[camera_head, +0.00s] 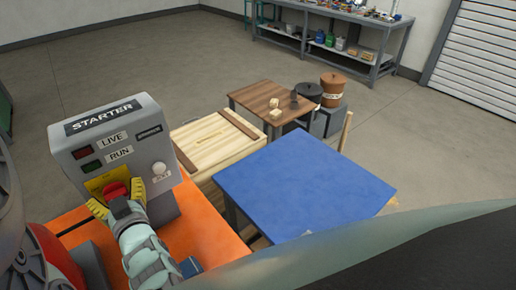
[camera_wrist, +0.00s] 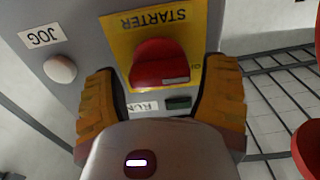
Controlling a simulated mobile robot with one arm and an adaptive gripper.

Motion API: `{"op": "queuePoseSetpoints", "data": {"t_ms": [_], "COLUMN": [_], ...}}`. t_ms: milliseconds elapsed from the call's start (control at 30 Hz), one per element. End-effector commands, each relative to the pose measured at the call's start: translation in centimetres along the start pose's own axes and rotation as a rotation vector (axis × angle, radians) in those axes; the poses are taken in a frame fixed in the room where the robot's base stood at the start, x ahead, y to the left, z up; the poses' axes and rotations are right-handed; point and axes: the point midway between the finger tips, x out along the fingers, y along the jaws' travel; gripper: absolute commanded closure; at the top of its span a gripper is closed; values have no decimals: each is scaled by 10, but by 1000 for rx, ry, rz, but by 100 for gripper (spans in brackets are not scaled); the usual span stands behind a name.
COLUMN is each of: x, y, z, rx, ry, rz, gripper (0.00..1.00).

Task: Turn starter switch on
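The grey starter box (camera_head: 105,130) stands at the left in the head view, on an orange surface. Its red starter switch (camera_wrist: 162,66) sits on a yellow plate (camera_wrist: 118,40) and also shows in the head view (camera_head: 117,189). My gripper (camera_wrist: 163,78) has its yellow fingers spread on either side of the switch. A gap shows at the left finger; the right finger is close to the switch, and I cannot tell if it touches. A red LIVE lamp (camera_head: 85,152) and a dark green RUN lamp (camera_head: 92,166) are above the switch.
A white JOG button (camera_wrist: 60,69) is beside the yellow plate, close to the left finger. A blue-topped table (camera_head: 310,185), a wooden crate (camera_head: 215,140) and a small brown table (camera_head: 262,97) stand to the right of the box. Open floor lies behind.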

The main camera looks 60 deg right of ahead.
Motion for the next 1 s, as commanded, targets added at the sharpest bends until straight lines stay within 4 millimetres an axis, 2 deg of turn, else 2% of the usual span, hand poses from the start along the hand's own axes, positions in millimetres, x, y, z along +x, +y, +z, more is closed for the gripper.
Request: {"op": "queuePoseSetpoints", "data": {"t_ms": [67,500,767,1000], "x": [0,0,0,0], "y": [0,0,0,0], "z": [0,0,0,1], "rx": [0,0,31,154], "ry": [0,0,-1,-2], "rz": [1,-1,-1,-3], "gripper": [37,81,82,82]}}
